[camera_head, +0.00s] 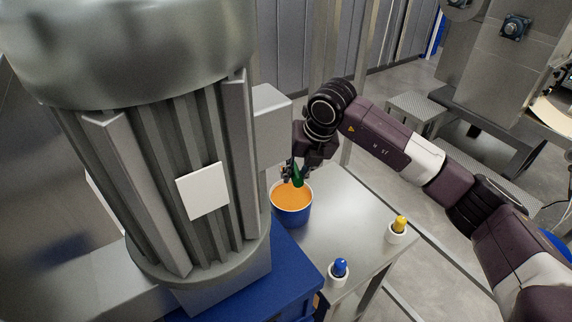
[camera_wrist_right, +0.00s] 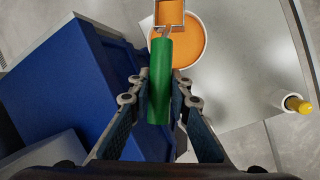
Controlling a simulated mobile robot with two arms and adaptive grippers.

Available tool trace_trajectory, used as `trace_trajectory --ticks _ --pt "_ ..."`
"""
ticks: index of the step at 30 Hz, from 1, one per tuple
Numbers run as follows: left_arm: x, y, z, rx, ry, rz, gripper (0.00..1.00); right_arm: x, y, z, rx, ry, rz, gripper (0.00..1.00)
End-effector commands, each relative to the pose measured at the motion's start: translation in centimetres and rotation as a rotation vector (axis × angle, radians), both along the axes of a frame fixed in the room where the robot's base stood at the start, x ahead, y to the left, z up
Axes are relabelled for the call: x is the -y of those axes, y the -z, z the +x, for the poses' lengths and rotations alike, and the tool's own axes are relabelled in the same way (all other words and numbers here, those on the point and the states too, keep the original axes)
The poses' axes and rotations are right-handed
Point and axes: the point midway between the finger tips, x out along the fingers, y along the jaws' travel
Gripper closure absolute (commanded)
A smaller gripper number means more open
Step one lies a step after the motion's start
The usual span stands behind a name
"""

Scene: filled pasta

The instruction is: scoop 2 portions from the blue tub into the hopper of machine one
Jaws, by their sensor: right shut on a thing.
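The blue tub (camera_head: 292,213) stands on a steel table and is filled with orange filling (camera_head: 290,193); its rim and filling also show in the right wrist view (camera_wrist_right: 203,45). My right gripper (camera_head: 296,174) is shut on the green handle of a scoop (camera_head: 298,178), over the far part of the tub. In the right wrist view the green handle (camera_wrist_right: 160,80) lies between the fingers, and the square scoop head (camera_wrist_right: 169,12) shows orange inside, overlapping the tub's rim. Whether the head touches the filling cannot be told. My left gripper is not in view. No hopper can be clearly identified.
A large ribbed grey machine body (camera_head: 180,180) on a blue base (camera_head: 285,272) stands close left of the tub. The steel table (camera_head: 345,215) holds a white holder with a yellow handle (camera_head: 399,226) and one with a blue handle (camera_head: 340,270). Bare tabletop lies between them.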

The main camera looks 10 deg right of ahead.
Motion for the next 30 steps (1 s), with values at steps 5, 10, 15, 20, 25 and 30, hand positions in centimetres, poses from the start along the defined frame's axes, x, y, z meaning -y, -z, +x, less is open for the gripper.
trace_trajectory --ticks 5,10,15,20,25,30 --pt "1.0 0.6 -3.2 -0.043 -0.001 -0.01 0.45 0.1 0.7 0.0 -0.001 0.0 0.0 1.0" --pt "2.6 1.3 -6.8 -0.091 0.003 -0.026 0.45 0.0 2.1 -0.1 -0.002 0.0 0.0 1.0" --pt "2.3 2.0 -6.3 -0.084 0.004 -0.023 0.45 0.0 3.7 -0.1 -0.001 -0.001 0.0 1.0" --pt "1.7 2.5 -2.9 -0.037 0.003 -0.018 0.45 0.0 5.4 -0.1 -0.002 0.0 0.0 1.0" --pt "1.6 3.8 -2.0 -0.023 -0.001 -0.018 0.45 0.0 7.3 -0.1 0.0 -0.001 0.001 1.0" --pt "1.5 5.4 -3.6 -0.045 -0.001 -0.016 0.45 0.1 9.0 -0.1 0.0 0.0 0.001 1.0"
